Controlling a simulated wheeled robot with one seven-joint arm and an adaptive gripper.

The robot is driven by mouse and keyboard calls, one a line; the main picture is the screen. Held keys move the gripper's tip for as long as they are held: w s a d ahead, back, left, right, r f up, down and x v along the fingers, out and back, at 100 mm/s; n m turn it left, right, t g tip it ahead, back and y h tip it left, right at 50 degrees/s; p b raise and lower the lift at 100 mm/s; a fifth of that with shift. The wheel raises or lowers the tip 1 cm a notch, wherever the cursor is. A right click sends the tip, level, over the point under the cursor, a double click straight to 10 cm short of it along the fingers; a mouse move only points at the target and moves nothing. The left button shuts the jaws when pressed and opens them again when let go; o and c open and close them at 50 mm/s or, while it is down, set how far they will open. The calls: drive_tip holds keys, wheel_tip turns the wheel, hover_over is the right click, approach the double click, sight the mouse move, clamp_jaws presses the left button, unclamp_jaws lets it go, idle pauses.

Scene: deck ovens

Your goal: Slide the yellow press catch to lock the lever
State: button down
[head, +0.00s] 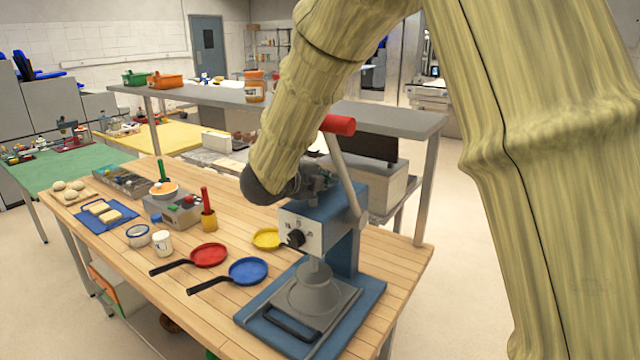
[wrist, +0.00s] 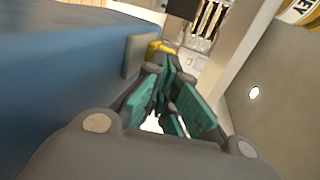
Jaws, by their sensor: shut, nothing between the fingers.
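The blue press (head: 347,238) stands on the wooden table, with a dark knob on its pale front plate. Its lever (head: 347,172) points up and has a red handle (head: 338,125). My gripper (head: 318,177) is at the top of the press, behind the front plate and left of the lever, partly hidden by my arm. In the wrist view, my gripper's teal fingers (wrist: 170,95) are together and empty. The yellow catch (wrist: 160,48) shows just beyond the fingertips, beside a grey block on the blue press wall (wrist: 60,75). I cannot tell whether the fingers touch it. The catch cannot be made out in the head view.
The press's grey base plate (head: 345,302) has a dark bar handle in front. A blue pan (head: 249,271), a red pan (head: 209,255) and a yellow pan (head: 266,239) lie left of the press. A grey shelf (head: 400,121) runs behind the table.

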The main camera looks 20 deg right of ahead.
idle(0.4)
drive_tip(key=shift+s+a, duration=0.15)
drive_tip(key=shift+a, duration=0.1)
drive_tip(key=b+v, duration=0.3)
drive_tip(key=v, duration=1)
drive_tip(key=shift+a+f, duration=0.2)
drive_tip(key=shift+f, duration=0.15)
drive_tip(key=shift+s, duration=0.15)
